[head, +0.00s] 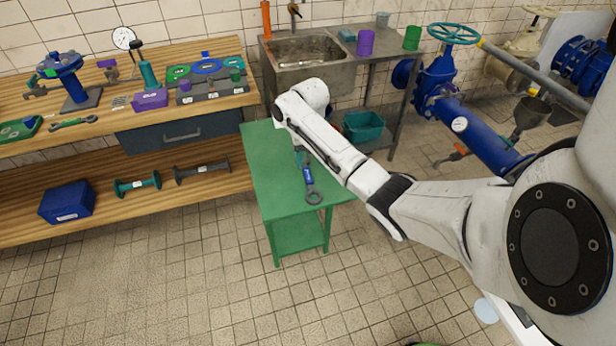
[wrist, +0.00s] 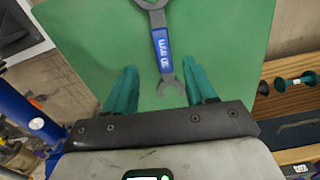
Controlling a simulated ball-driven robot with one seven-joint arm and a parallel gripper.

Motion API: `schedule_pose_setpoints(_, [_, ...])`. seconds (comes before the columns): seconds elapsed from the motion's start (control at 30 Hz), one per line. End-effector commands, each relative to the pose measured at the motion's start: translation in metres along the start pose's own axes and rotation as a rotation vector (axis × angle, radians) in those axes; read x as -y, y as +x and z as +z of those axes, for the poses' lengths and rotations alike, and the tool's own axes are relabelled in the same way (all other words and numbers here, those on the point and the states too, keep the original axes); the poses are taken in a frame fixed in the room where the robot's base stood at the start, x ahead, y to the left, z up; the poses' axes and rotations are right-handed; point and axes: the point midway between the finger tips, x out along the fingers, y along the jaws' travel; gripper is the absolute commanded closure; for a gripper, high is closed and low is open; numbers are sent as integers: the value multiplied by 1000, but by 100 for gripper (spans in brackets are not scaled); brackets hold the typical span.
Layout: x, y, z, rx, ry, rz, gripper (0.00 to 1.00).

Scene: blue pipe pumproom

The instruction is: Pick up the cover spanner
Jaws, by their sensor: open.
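A grey spanner with a blue, white-lettered handle (head: 309,180) lies flat on the green table (head: 275,185), partly behind my arm in the head view. It also shows in the wrist view (wrist: 161,42), with its ring end at the top edge and its open-jaw end toward my gripper. My gripper (wrist: 160,68) is open, its two teal fingers on either side of the spanner's open-jaw end. Nothing is between the fingers that I can see gripped. I cannot tell the height of the fingers above the table. In the head view my gripper is mostly hidden by my arm.
Another spanner with green on it (head: 73,122) lies on the wooden workbench (head: 225,98) at left. A sink (head: 308,48) stands behind the table, with a teal bin (head: 363,126) under its counter. Blue pipework (head: 480,135) stands at right.

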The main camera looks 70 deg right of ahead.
Motion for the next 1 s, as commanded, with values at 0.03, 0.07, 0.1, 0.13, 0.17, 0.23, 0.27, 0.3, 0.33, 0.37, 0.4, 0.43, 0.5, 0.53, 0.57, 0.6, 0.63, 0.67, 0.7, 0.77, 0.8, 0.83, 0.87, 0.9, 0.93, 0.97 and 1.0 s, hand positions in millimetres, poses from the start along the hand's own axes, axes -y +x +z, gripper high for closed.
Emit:
schedule_pose_setpoints(0.03, [0, 5, 0, 0, 1, 0, 45])
schedule_pose_setpoints(0.07, [0, 7, 0, 0, 1, 0, 45])
schedule_pose_setpoints(0.1, [0, 9, 0, 0, 0, 0, 45])
schedule_pose_setpoints(0.13, [0, 11, 0, 0, 0, 0, 45])
schedule_pose_setpoints(0.17, [0, 12, 0, -1, 0, 0, 45])
schedule_pose_setpoints(0.23, [0, 17, 0, 0, -1, 1, 45])
schedule_pose_setpoints(0.27, [1, 20, -1, 0, -1, 2, 45])
schedule_pose_setpoints(0.3, [1, 26, -1, 1, -1, 2, 45])
schedule_pose_setpoints(0.33, [2, 30, -1, 1, -1, 2, 45])
schedule_pose_setpoints(0.37, [2, 35, -2, 1, -2, 3, 45])
schedule_pose_setpoints(0.4, [2, 40, -2, 0, 0, 3, 45])
schedule_pose_setpoints(0.43, [3, 45, -2, 0, -1, 2, 45])
schedule_pose_setpoints(0.5, [3, 54, -2, -1, 0, 1, 45])
schedule_pose_setpoints(0.53, [3, 57, -3, -2, -1, 1, 45])
schedule_pose_setpoints(0.57, [3, 59, -2, -1, 0, 1, 45])
schedule_pose_setpoints(0.6, [3, 61, -2, -1, 0, 1, 45])
schedule_pose_setpoints(0.63, [3, 62, -3, -2, 0, 0, 45])
schedule_pose_setpoints(0.67, [3, 63, -3, -3, 0, 0, 45])
schedule_pose_setpoints(0.7, [3, 63, -3, -3, 0, -1, 45])
schedule_pose_setpoints(0.77, [3, 63, -3, -3, -1, -1, 45])
schedule_pose_setpoints(0.8, [3, 63, -3, -3, -1, -1, 45])
schedule_pose_setpoints(0.83, [4, 63, -3, -3, -1, -1, 45])
schedule_pose_setpoints(0.87, [4, 63, -3, -3, -1, -1, 46])
schedule_pose_setpoints(0.9, [4, 63, -3, -3, -1, -1, 49])
schedule_pose_setpoints(0.93, [4, 63, -3, -3, -1, -1, 52])
schedule_pose_setpoints(0.97, [4, 63, -2, -3, -1, -1, 55])
schedule_pose_setpoints(1.0, [4, 63, -2, -3, -1, -1, 59])
